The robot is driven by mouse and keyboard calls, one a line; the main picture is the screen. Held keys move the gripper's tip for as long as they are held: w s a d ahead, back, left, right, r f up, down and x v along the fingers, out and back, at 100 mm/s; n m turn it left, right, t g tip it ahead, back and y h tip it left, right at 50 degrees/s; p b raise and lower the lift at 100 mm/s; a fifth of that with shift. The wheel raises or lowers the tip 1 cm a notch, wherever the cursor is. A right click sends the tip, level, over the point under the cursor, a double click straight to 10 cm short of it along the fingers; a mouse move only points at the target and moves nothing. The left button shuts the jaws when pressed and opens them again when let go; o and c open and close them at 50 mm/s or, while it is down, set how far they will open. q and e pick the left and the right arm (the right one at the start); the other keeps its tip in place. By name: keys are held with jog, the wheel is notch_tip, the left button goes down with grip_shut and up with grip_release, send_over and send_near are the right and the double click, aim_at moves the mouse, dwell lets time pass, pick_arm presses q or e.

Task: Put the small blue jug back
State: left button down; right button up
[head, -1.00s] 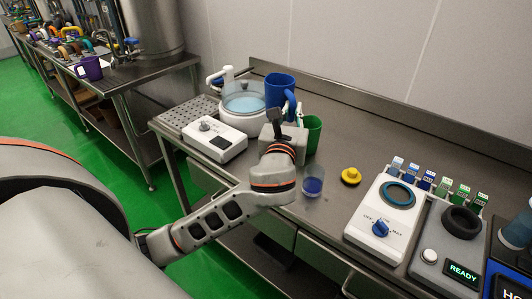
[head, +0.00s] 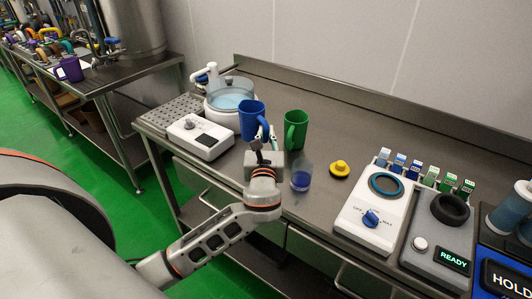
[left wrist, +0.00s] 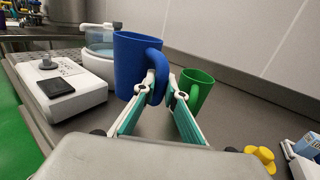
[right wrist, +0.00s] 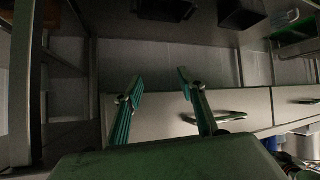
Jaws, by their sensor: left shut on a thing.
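The small blue jug (head: 252,121) is upright, left of the green jug (head: 295,130) and in front of the white-based water bowl (head: 230,99). My left gripper (head: 263,140) is shut on the jug's handle, on its near right side. The left wrist view shows the blue jug (left wrist: 136,66) with its handle between the fingertips (left wrist: 164,84). The green jug (left wrist: 196,88) stands just beyond the right finger. Whether the blue jug's base touches the table is hard to tell. My right gripper (right wrist: 160,84) is open and empty, facing drawer fronts below a worktop.
A white control box (head: 201,138) stands left of the blue jug. A clear cup with blue liquid (head: 301,179) and a yellow knobbed piece (head: 340,168) are to the right. A white dial unit (head: 368,215) and grey READY unit (head: 436,235) stand further right.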

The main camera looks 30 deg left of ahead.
pick_arm(q)
jog(key=shift+f+b, duration=0.55)
jog(key=shift+f, duration=2.5)
jog(key=shift+f, duration=0.15)
jog(key=c, duration=2.1)
grip_release()
jog(key=shift+s, duration=0.1)
jog(key=v, duration=1.2)
